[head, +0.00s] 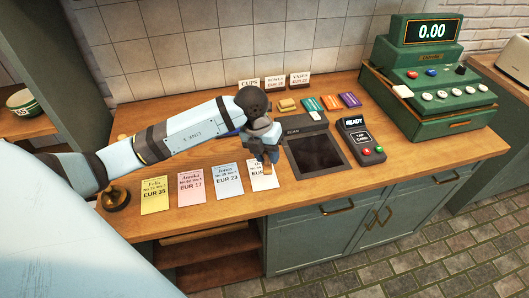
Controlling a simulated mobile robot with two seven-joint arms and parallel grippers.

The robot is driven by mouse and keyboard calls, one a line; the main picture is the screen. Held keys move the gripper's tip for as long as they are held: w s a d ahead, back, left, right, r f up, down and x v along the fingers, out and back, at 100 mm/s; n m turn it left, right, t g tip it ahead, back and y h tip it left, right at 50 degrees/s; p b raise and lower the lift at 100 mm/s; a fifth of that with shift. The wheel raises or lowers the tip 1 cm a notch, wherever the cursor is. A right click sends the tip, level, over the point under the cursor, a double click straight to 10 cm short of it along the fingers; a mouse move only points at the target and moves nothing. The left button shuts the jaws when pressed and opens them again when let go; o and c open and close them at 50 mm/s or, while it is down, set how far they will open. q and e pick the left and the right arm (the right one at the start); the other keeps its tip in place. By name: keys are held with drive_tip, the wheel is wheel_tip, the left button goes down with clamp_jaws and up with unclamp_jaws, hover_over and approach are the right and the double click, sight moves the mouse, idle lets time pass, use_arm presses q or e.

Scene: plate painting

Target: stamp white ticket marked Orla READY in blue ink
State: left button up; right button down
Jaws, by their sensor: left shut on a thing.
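The white ticket (261,183) lies at the right end of a row of tickets near the counter's front edge. Its upper part and most of its print, including any name, are hidden by my left gripper (267,158). That gripper points down over the ticket and is shut on a small brown thing (268,168), likely the stamp, mostly hidden by the fingers. Whether it touches the paper I cannot tell. A bit of blue (229,132) shows behind my left forearm; I cannot tell if it is an ink pad. My right gripper is not in view.
Left of it lie the blue ticket (228,180), pink ticket (191,187) and yellow ticket (155,196). A dark knobbed object (116,198) stands far left. A black scanner (316,152), card terminal (360,140) and green cash register (425,85) stand right.

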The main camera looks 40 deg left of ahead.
sight(265, 168)
use_arm(q)
drive_tip(key=shift+a+f+n, duration=0.15)
drive_tip(key=shift+a+n, duration=0.25)
drive_tip(key=shift+n, duration=0.4)
drive_tip(key=shift+f, duration=0.15)
wheel_tip(265, 168, down, 6)
drive_tip(key=b, duration=0.4)
drive_tip(key=shift+r, duration=0.2)
drive_tip(key=shift+f+b, duration=0.45)
drive_tip(key=shift+f, duration=0.15)
drive_tip(key=shift+s+f, duration=0.1)
idle(1.0)
